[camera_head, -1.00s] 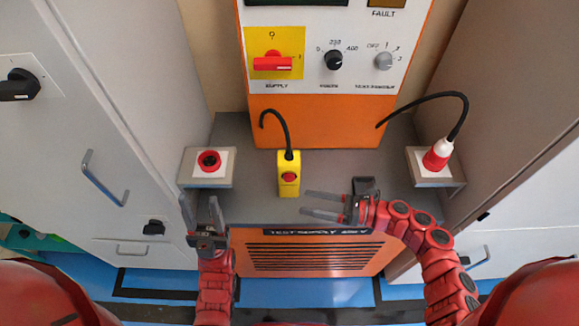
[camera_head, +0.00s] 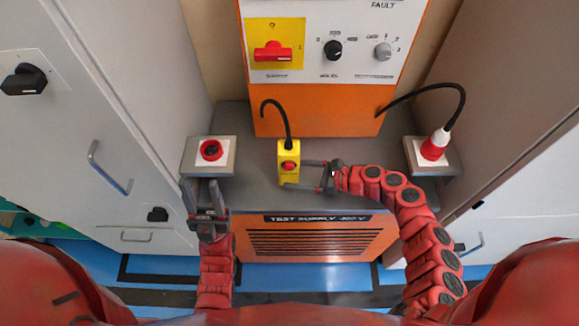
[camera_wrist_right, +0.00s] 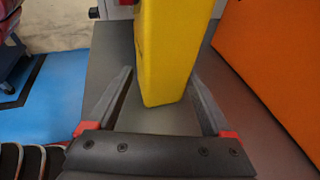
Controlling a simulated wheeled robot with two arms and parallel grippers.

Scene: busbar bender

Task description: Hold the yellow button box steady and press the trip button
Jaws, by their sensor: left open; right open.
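The yellow button box (camera_head: 289,162) stands on the grey bench top with a black cable rising from its top. The trip button (camera_head: 290,167) is red and sits on the box's front face. My right gripper (camera_head: 304,174) is open, its fingers reaching left toward the box. In the right wrist view the box (camera_wrist_right: 172,50) stands between the two open fingers (camera_wrist_right: 160,100), with gaps beside it; I see no firm contact. My left gripper (camera_head: 204,192) is open and empty, its fingers pointing forward at the bench's left front edge, below the red button on a grey pedestal.
A red plug (camera_head: 434,146) with a black cable stands at right. The orange cabinet (camera_head: 315,110) rises behind the box. Grey bench top (camera_head: 250,185) is clear around the box.

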